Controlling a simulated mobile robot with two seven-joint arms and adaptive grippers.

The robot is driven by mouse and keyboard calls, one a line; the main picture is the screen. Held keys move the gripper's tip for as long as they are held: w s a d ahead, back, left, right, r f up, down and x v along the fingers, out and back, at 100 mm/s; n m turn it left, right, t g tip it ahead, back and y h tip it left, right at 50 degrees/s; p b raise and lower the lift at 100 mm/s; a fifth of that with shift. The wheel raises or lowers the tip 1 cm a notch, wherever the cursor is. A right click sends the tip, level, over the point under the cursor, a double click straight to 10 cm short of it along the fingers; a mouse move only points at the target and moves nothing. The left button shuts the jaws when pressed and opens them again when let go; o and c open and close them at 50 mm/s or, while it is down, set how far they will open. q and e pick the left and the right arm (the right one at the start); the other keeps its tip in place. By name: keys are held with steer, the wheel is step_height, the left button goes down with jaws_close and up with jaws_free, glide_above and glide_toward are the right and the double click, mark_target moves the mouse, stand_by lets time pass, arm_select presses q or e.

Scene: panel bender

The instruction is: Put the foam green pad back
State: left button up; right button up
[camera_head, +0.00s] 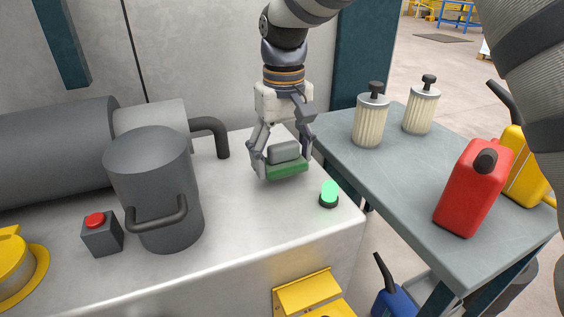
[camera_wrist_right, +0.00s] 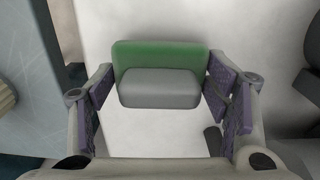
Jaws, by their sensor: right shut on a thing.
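The foam green pad (camera_head: 287,170) is a green block with a grey block on its top as a grip. My right gripper (camera_head: 283,155) reaches down from above with its fingers on either side of the grey block and is shut on it. In the right wrist view the green part (camera_wrist_right: 160,55) and the grey part (camera_wrist_right: 158,88) lie between the two purple-padded fingers. The pad is at or just above the white machine top; I cannot tell whether it touches. My left gripper is not in view.
A glowing green button (camera_head: 329,193) stands close right of the pad. A grey canister (camera_head: 155,190) and a red-button box (camera_head: 102,234) stand left. The table (camera_head: 400,170) right holds filters (camera_head: 371,118), a red can (camera_head: 474,188) and a yellow can (camera_head: 527,170).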

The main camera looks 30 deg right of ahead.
mark_target(283, 143)
steer(key=shift+w+f, duration=0.1)
steer(key=shift+f, duration=0.75)
steer(key=shift+f, duration=0.1)
steer(key=o, duration=1.5)
steer(key=shift+c, duration=0.2)
step_height(283, 143, up, 12)
steer(key=shift+r, duration=0.1)
